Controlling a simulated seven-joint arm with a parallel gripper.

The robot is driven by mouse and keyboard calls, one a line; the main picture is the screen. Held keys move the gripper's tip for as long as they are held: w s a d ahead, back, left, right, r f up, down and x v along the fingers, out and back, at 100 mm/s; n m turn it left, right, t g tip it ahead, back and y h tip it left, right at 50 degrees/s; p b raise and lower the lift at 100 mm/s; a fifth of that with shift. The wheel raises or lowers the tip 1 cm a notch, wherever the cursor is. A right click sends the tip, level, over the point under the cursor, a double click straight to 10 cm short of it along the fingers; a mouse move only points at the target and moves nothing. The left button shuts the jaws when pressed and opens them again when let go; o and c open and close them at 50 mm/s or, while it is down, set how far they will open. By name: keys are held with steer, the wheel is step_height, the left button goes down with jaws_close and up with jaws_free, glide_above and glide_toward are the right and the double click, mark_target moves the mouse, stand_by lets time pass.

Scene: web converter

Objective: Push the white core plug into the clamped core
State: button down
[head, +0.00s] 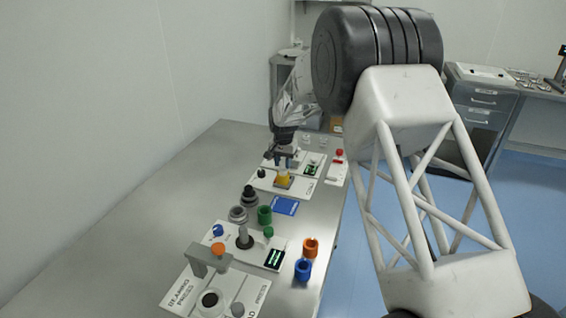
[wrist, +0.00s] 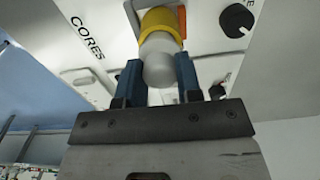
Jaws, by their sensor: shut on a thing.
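The yellow core (head: 283,181) sits on a white station panel in the head view, below my gripper (head: 284,161). In the wrist view the core (wrist: 160,20) is at the top centre, and the white plug (wrist: 158,72) lies between the two blue fingers of my gripper (wrist: 159,80). My gripper is shut on the plug's rounded end. The plug's wider part is in line with the core and meets its near edge. How deep it sits inside cannot be told.
A black knob (wrist: 236,18) is beside the core. A blue pad (head: 285,206), a green ring (head: 264,215), a grey ring (head: 238,213) and a black stack (head: 249,193) stand nearer. Orange (head: 311,247) and blue (head: 303,270) rings are near the right edge. The table's left is clear.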

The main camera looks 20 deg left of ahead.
steer(key=shift+f, duration=0.9)
stand_by(0.4)
steer(key=c, duration=0.7)
jaws_free()
steer(key=shift+r, duration=3.9)
